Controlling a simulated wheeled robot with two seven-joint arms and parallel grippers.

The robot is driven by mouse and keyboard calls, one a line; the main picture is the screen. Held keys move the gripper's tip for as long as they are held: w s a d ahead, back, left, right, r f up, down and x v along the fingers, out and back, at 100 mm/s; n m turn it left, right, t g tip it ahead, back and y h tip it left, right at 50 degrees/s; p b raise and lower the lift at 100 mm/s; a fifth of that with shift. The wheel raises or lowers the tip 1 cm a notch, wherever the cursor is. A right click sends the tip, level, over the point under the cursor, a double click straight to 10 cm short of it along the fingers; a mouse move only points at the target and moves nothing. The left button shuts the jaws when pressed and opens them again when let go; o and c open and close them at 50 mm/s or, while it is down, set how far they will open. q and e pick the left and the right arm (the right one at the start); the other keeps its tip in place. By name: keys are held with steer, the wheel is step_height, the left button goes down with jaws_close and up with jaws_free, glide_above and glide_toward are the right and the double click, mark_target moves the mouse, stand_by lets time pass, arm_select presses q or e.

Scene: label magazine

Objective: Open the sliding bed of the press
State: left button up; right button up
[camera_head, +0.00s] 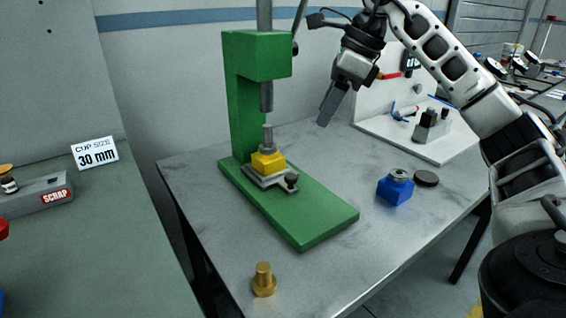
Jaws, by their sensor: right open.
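The green press (246,100) stands on the grey table, with its ram (266,97) pointing down. Its grey sliding bed (262,181) sits on the green base under the ram, with a dark knob (291,181) at its front right. A yellow block (267,162) with a grey metal piece on top rests on the bed. My right gripper (328,108) hangs in the air to the right of the press, apart from it, fingers pointing down; it is open and appears empty. My left gripper is out of view.
A blue block (395,190) with a metal top and a dark disc (426,178) lie right of the press. A brass part (263,281) stands at the front. A white tray (432,150) with tools is at the back right. A "SCRAP" box (30,197) is far left.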

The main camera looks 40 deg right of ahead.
mark_target(292, 176)
steer(key=x, duration=0.5)
steer(key=b+x, duration=0.1)
steer(key=x, duration=0.4)
steer(key=b+x, duration=0.1)
steer(key=x, duration=0.4)
steer(key=shift+s+f, duration=0.1)
steer(key=shift+s, duration=0.15)
